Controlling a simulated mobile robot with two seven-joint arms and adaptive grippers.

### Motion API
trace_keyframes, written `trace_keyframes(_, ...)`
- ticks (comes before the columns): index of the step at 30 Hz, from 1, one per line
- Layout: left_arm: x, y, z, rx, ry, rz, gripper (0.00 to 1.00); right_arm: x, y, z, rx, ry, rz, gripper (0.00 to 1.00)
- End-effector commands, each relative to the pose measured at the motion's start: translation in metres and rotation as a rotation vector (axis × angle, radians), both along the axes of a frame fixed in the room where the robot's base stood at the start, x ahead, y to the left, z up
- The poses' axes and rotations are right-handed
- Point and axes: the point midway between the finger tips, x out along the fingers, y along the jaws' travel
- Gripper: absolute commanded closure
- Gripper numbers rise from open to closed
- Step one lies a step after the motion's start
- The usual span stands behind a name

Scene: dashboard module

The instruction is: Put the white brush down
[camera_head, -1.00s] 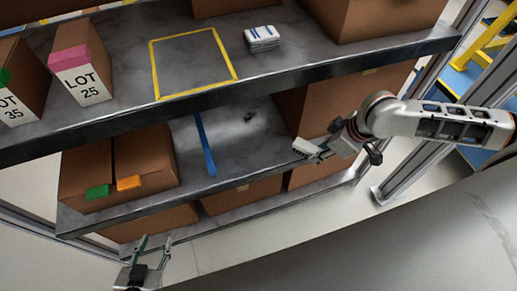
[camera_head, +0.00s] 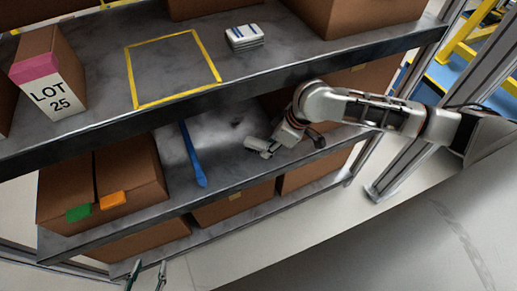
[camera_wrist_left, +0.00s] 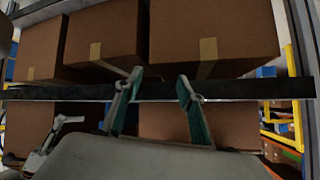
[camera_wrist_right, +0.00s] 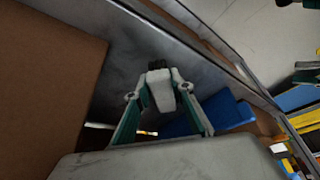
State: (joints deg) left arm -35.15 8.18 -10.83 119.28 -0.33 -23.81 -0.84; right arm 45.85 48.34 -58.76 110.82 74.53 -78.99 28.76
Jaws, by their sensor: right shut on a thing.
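The white brush (camera_wrist_right: 161,92) is between the fingers of my right gripper (camera_wrist_right: 158,100) in the right wrist view, its dark end pointing away. In the head view my right gripper (camera_head: 272,146), with the pale brush (camera_head: 255,145) at its tip, is over the middle shelf, to the right of a blue brush-like strip (camera_head: 193,155). I cannot tell whether the white brush touches the shelf. My left gripper (camera_head: 147,276) is at the bottom of the head view, below the shelves. Its fingers stand apart and empty in the left wrist view (camera_wrist_left: 158,85).
The middle shelf (camera_head: 222,195) has boxes (camera_head: 135,170) at left and a large box (camera_head: 372,90) at right. The upper shelf (camera_head: 110,95) is close above my right arm. It carries a yellow-outlined square (camera_head: 172,68) and a small white stack (camera_head: 244,37).

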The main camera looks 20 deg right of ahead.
Motion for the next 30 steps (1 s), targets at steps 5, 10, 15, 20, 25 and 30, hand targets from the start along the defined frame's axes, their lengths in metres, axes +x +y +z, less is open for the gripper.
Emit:
trace_keyframes(5, 0.005, -0.002, 0.004, -0.004, -0.015, -0.005, 0.61, 0.019, 0.021, -0.002, 0.0, 0.001, 0.0, 1.0)
trace_keyframes(10, 0.009, -0.003, 0.005, -0.005, -0.021, -0.008, 0.61, 0.023, 0.025, -0.005, -0.001, 0.002, -0.001, 1.0)
trace_keyframes(15, 0.005, -0.006, -0.006, -0.008, -0.01, -0.013, 0.61, 0.021, 0.025, -0.03, -0.001, 0.01, 0.0, 1.0)
trace_keyframes(20, 0.013, -0.01, 0.006, -0.014, -0.035, -0.024, 0.61, 0.022, 0.024, -0.039, -0.001, 0.003, -0.001, 1.0)
trace_keyframes(25, 0.016, -0.01, 0.011, -0.014, -0.043, -0.025, 0.61, 0.023, 0.024, -0.035, -0.002, -0.001, -0.001, 1.0)
trace_keyframes(30, 0.014, -0.009, 0.008, -0.011, -0.037, -0.024, 0.61, 0.023, 0.024, -0.037, -0.001, -0.001, -0.002, 0.7)
